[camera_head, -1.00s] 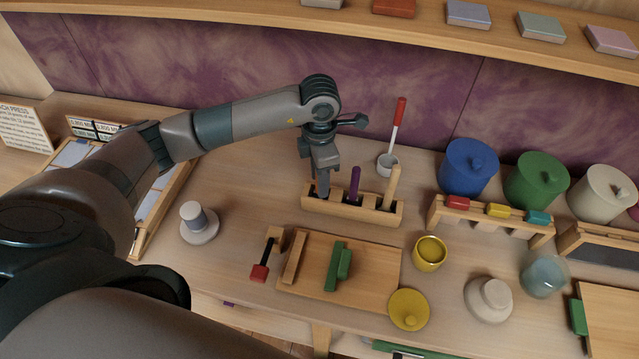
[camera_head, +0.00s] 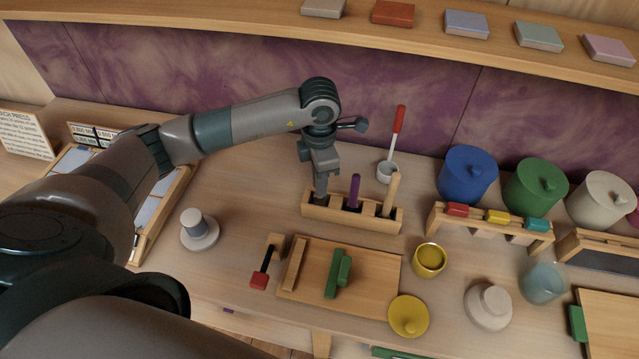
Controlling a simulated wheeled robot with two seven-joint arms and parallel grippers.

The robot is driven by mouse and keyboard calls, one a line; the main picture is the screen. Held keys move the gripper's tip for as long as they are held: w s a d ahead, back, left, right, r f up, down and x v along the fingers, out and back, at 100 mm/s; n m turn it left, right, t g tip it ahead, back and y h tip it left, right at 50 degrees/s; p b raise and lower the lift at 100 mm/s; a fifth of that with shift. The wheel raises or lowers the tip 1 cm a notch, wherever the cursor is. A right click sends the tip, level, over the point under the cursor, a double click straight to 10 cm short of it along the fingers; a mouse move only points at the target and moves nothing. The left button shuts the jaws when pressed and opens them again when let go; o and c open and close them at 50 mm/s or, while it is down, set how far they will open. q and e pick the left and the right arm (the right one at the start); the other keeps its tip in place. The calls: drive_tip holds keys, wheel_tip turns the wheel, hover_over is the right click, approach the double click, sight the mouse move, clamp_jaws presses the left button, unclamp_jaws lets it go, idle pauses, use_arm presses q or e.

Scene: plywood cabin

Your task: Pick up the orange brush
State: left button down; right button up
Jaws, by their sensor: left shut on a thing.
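My left gripper (camera_head: 320,188) points down at the left slot of a wooden brush stand (camera_head: 340,214). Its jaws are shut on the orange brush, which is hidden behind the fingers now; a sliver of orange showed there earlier. The fingertips are low, at the stand's top, so I cannot tell whether the brush is lifted at all. A purple-handled brush (camera_head: 354,192) and a pale wooden-handled brush (camera_head: 391,193) stand upright in the other slots. My right gripper is out of view.
A small cup with a red-handled tool (camera_head: 397,125) stands behind the stand. A board with a green block (camera_head: 338,275) lies in front. A grey-white knobbed piece (camera_head: 198,230) stands left.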

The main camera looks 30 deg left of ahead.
use_arm(q)
drive_tip(key=r, duration=0.2)
drive_tip(key=r+p, duration=0.1)
drive_tip(key=r, duration=0.1)
drive_tip(key=r+p, duration=0.1)
drive_tip(key=r, duration=0.1)
drive_tip(key=shift+s, duration=0.3)
drive_tip(key=s+d, duration=0.2)
drive_tip(key=s, duration=0.6)
drive_tip(key=s+d, duration=0.2)
drive_tip(key=s, duration=0.7)
drive_tip(key=shift+d, duration=0.25)
drive_tip(key=shift+w+f, duration=0.1)
idle(1.0)
idle(0.3)
